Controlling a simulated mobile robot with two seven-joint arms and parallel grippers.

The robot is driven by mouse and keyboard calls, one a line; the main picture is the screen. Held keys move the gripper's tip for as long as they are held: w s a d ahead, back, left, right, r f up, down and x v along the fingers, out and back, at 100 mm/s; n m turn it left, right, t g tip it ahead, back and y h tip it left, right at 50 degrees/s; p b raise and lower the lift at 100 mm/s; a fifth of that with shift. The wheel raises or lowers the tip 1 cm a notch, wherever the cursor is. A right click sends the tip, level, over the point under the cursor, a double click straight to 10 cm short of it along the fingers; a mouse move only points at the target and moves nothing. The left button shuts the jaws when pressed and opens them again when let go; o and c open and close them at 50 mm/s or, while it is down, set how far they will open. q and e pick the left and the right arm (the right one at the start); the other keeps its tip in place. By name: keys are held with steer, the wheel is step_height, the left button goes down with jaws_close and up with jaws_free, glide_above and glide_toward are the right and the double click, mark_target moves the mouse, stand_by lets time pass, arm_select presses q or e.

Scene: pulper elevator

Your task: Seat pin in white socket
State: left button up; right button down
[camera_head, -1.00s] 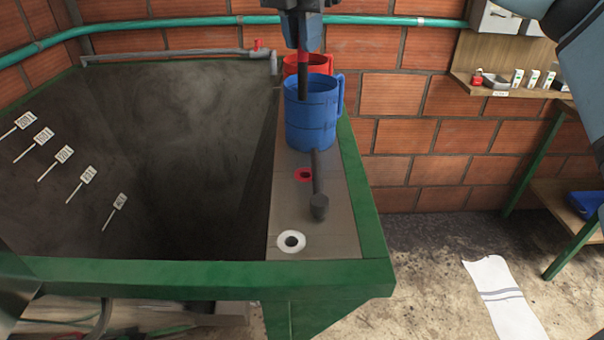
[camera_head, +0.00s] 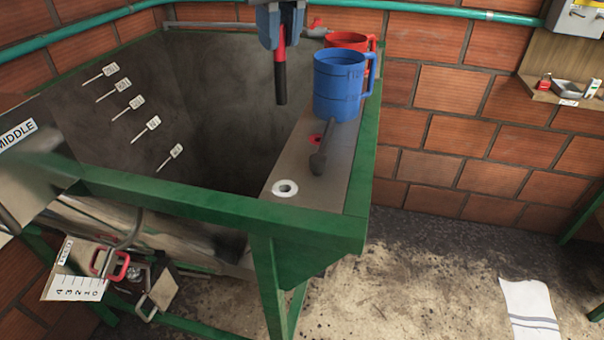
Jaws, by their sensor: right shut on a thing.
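My right gripper (camera_head: 281,28) hangs at the top centre, shut on a pin (camera_head: 280,84) with a red upper part and a dark lower shaft. The pin is upright, pointing down, in the air left of the blue mug. The white socket (camera_head: 286,188) is a white ring with a dark hole near the front of the grey ledge (camera_head: 338,178); it looks empty. The pin tip appears above and beyond it in the picture, apart from it. My left gripper is not in view.
A blue mug (camera_head: 338,85) and a red mug (camera_head: 345,41) stand at the ledge's back. A dark rod with a knob (camera_head: 319,160) lies beside the red socket (camera_head: 314,139). A green-framed tank (camera_head: 205,110) opens left. A cloth (camera_head: 528,310) lies on the floor.

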step_height(320, 180, down, 20)
steer(key=shift+p, duration=0.3)
steer(key=shift+a+f+b, duration=0.1)
steer(key=shift+f+b, duration=0.1)
steer(key=shift+b, duration=0.2)
steer(key=c, duration=1.1)
jaws_free()
steer(key=shift+r, duration=0.15)
